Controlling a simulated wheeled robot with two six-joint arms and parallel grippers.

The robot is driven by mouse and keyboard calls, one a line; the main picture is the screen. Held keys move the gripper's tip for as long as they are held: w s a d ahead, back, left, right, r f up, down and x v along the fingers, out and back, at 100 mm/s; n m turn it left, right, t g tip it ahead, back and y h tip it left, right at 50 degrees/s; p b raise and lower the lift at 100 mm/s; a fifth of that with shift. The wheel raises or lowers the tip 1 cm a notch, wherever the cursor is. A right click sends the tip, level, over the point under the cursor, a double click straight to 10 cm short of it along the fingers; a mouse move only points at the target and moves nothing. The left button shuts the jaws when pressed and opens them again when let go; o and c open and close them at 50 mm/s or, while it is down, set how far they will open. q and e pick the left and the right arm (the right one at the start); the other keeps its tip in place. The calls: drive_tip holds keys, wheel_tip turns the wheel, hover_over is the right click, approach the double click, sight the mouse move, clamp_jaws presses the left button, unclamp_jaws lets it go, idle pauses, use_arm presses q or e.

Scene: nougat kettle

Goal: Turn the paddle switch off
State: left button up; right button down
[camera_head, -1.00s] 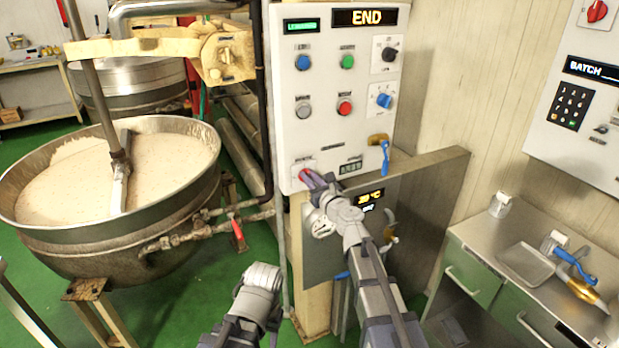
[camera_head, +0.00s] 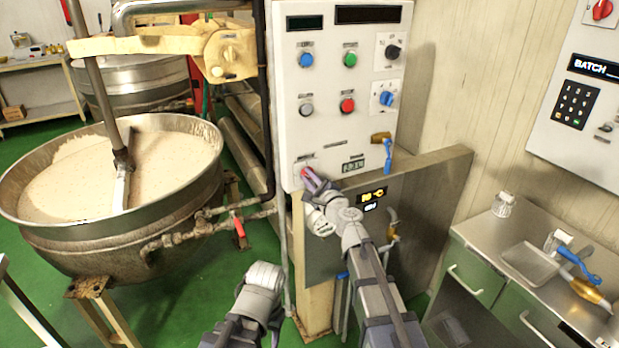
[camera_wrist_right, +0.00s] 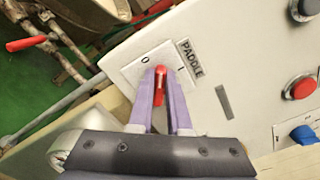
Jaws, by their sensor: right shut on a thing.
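The paddle switch (camera_wrist_right: 161,73) is a red knob on a white plate marked 0 and I, beside a PADDLE label (camera_wrist_right: 191,58) in the right wrist view. My right gripper (camera_wrist_right: 161,82) is shut on the knob, with a purple finger on each side. The knob's tip points roughly between the two marks, nearer the 0. In the head view my right gripper (camera_head: 311,180) is at the lower left of the white control panel (camera_head: 325,130) and largely hides the switch. Part of my left arm shows at the bottom; its fingers do not show.
The panel carries several buttons and a blue knob (camera_head: 387,98); a blue-handled valve (camera_head: 387,153) is right of the gripper. A steel kettle (camera_head: 120,235) of pale mix with a stirring shaft stands left. A steel counter (camera_head: 480,230) stands right.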

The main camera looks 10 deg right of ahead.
drive_tip(key=shift+s+a+f+n+b, duration=0.1)
drive_tip(key=shift+f+n+b, duration=0.1)
drive_tip(key=shift+n, duration=1.55)
drive_tip(key=shift+a+f+n+b, duration=0.1)
drive_tip(key=shift+f+n+b, duration=0.1)
drive_tip(key=shift+n, duration=1.55)
drive_tip(key=c, duration=0.9)
unclamp_jaws()
drive_tip(key=shift+d, duration=0.1)
drive_tip(key=shift+o, duration=0.2)
drive_tip(key=v, duration=0.7)
drive_tip(key=shift+s, duration=0.35)
drive_tip(key=shift+d, duration=0.1)
